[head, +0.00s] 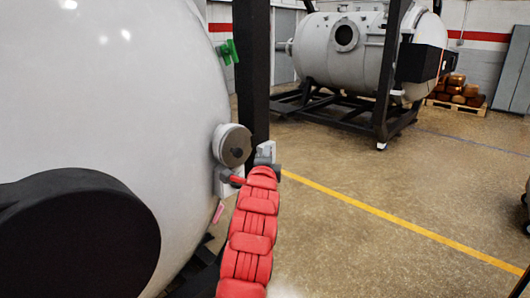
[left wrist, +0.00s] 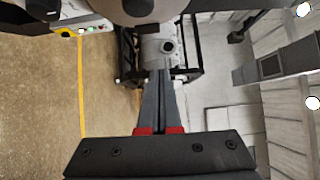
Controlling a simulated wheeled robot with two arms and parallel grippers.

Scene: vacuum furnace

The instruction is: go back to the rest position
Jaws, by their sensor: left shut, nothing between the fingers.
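My left arm, in red padding, reaches up from the bottom middle of the head view. My left gripper (head: 266,153) is at its far end, in front of the black post and close to the right edge of the large white vessel (head: 110,90). In the left wrist view my left gripper (left wrist: 160,80) shows two grey fingers lying together, with nothing between them. A round grey port (head: 232,145) and a small red handle (head: 237,180) sit just left of the gripper in the head view; I cannot tell whether it touches them. My right gripper is not in view.
A black post (head: 251,70) stands beside the vessel, with a green valve handle (head: 228,52) near it. A second grey furnace (head: 345,48) on a black frame stands behind. A pallet with brown goods (head: 458,92) is at the back right. The floor right of the yellow line (head: 400,218) is mostly clear.

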